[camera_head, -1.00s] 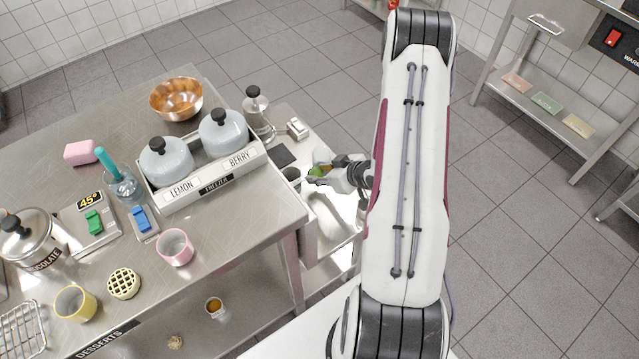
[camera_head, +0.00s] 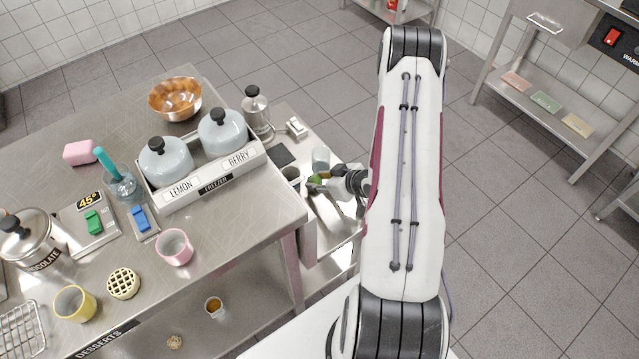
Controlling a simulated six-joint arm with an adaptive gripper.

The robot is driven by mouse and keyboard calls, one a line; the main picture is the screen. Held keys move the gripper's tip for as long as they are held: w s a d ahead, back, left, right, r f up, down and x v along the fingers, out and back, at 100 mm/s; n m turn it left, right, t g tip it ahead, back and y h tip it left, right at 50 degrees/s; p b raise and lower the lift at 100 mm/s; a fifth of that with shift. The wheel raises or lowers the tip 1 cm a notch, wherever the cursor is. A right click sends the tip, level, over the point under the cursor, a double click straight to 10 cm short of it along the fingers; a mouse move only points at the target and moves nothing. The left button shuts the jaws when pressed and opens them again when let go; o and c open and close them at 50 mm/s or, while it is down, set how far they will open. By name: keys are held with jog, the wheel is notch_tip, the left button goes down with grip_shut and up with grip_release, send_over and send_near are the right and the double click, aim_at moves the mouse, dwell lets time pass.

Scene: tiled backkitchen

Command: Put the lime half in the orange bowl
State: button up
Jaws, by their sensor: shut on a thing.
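The orange bowl (camera_head: 175,99) is a shiny, copper-orange bowl standing at the back of the steel table, behind the two lidded tubs. My gripper (camera_head: 319,181) is over the lower side surface to the right of the table, well apart from the bowl. It is shut on a small green thing, which looks like the lime half (camera_head: 314,181). The fingers hide part of it. A grey cup (camera_head: 291,176) stands just left of my gripper, and a clear glass (camera_head: 320,159) stands just behind it.
Two grey-lidded tubs in a holder (camera_head: 213,187) marked lemon and berry stand between my gripper and the bowl. A steel dispenser (camera_head: 256,112) and a white switch (camera_head: 296,128) are behind my gripper. A pink block (camera_head: 80,152) lies left of the bowl.

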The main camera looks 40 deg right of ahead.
jog(key=shift+f, duration=0.8)
jog(key=o, duration=1.2)
jog(key=shift+f, duration=0.15)
jog(key=shift+r, duration=0.2)
jog(key=shift+v, duration=6)
